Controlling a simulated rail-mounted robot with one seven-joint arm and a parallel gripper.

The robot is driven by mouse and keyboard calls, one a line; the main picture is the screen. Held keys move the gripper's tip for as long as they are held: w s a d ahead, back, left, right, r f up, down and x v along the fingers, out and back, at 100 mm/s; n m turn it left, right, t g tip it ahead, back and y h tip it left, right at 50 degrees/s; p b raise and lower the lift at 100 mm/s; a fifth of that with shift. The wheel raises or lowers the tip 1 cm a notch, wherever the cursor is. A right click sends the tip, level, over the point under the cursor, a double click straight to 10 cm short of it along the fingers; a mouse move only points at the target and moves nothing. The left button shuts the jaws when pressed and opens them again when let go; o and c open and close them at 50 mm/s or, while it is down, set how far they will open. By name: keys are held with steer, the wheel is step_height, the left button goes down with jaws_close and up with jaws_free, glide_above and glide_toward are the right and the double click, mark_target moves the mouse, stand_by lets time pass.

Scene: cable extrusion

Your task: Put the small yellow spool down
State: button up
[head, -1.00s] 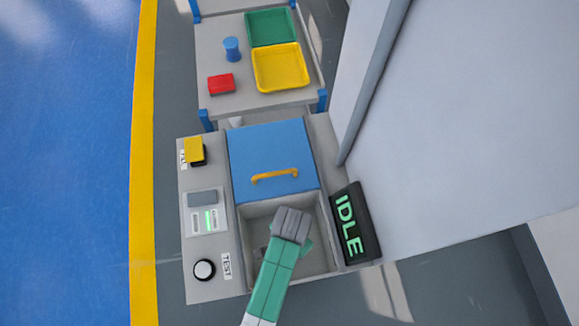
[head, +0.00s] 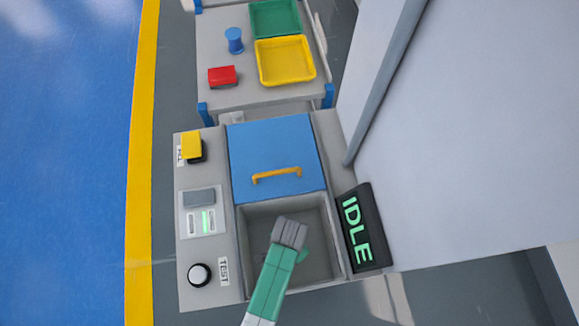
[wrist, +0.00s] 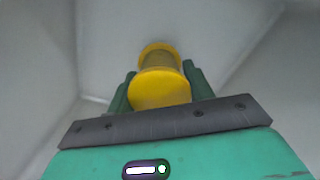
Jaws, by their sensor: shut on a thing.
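The small yellow spool (wrist: 160,88) sits between the green fingers of my gripper (wrist: 158,82) in the wrist view, one flange toward the camera. My gripper is shut on it. In the head view my gripper hangs inside the open grey bin (head: 335,240), at the front of the machine, and hides the spool. The wrist view shows pale grey bin walls and floor around the spool. I cannot tell whether the spool touches the floor.
A blue lid (head: 270,150) with a yellow handle (head: 276,175) covers the area behind the bin. An IDLE sign (head: 362,228) stands at right. A yellow tray (head: 286,62), green tray (head: 275,18), blue spool (head: 234,40) and red block (head: 222,76) are on the rear table.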

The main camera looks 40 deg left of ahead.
steer(key=shift+f, duration=0.65)
steer(key=shift+r, duration=0.15)
steer(key=o, duration=1)
step_height(320, 180, up, 12)
steer(key=p, duration=0.4)
